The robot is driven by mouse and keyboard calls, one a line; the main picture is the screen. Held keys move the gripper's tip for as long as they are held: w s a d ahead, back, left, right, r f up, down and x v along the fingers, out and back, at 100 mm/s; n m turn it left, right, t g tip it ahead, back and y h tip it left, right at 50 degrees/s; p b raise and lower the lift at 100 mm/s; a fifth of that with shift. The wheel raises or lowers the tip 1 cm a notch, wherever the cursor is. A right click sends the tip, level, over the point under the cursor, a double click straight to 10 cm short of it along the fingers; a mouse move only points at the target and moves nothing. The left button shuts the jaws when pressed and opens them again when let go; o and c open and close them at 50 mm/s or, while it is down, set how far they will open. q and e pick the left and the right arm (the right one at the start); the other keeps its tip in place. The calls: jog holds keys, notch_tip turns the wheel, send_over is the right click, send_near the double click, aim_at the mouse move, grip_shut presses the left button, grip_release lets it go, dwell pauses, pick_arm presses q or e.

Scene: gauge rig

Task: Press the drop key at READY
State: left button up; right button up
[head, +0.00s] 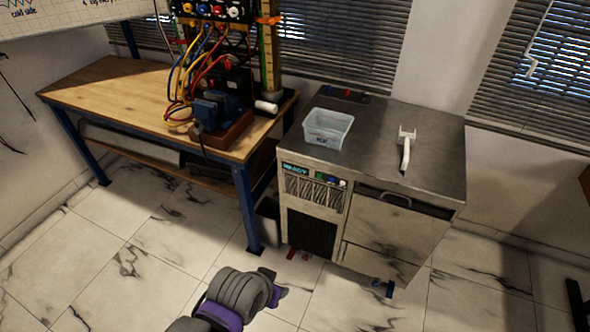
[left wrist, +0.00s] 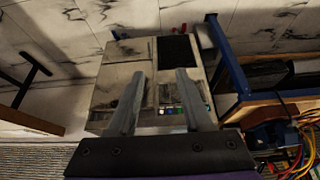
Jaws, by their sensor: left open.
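The steel cabinet (head: 390,235) has a small lit display (head: 295,170) at the top left of its front. Its cyan letters appear to read READY. A short row of small coloured keys (head: 330,180) sits just right of the display; their labels are too small to read, so I cannot tell which is the drop key. In the left wrist view my left gripper (left wrist: 160,75) is open and empty, its two fingers pointing toward the cabinet front (left wrist: 122,85), which appears upside down. The fingers partly cover the key strip (left wrist: 171,110). My right gripper is not in view.
A clear plastic bin (head: 328,129) and a white handled item (head: 406,148) rest on the cabinet top. A wooden bench (head: 110,95) at left carries a vice (head: 215,110), cables (head: 180,100) and a rig. The tiled floor (head: 120,260) before them is largely clear.

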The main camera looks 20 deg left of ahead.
pick_arm(q)
jog(key=shift+c, duration=0.3)
grip_shut()
dwell(1.5)
